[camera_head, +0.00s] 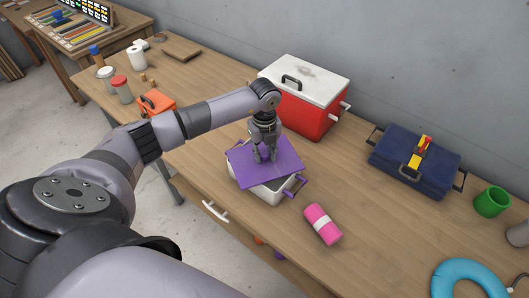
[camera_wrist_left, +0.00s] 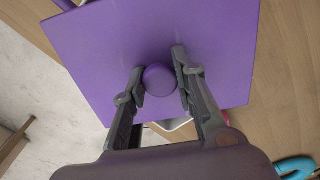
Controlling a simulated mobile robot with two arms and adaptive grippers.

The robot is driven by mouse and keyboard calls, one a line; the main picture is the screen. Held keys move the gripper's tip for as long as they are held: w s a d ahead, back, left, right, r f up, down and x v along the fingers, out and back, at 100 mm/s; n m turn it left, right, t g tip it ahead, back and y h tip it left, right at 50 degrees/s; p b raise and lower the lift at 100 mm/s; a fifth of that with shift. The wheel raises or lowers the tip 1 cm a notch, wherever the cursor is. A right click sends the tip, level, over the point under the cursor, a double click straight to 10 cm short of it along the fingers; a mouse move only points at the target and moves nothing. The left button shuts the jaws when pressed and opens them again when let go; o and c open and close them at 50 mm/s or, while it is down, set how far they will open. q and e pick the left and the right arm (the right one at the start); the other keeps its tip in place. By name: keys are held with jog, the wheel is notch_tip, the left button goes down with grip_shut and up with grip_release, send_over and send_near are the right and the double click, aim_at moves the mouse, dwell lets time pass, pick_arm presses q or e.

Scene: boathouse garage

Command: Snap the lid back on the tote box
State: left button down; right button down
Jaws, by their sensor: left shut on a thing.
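The purple lid (camera_head: 287,160) is a flat square plate with a round purple knob (camera_wrist_left: 159,79) in its middle. My left gripper (camera_head: 264,157) points down with its fingers closed on both sides of the knob. The white tote box (camera_head: 272,194), with purple latches or handles, stands on the bench under the lid. The lid is turned relative to the box, and part of the box's rim shows at the front and right. I cannot tell whether the lid touches the rim. The lid hides most of the box in the left wrist view. My right gripper is not in view.
A red cooler (camera_head: 304,112) with a white top stands just behind the box. A pink roll (camera_head: 322,224) lies close in front to the right. A navy case (camera_head: 415,160), green cup (camera_head: 491,202) and blue ring (camera_head: 468,280) are farther right. An orange item (camera_head: 157,103) is left.

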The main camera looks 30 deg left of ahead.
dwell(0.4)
pick_arm(q)
jog(key=c, duration=1.2)
grip_release()
jog(key=shift+o, duration=0.2)
jog(key=o, duration=0.4)
jog(key=shift+r+p, duration=0.85)
jog(key=shift+r, duration=0.3)
jog(key=shift+r+p, duration=1.65)
jog(key=shift+r, duration=0.7)
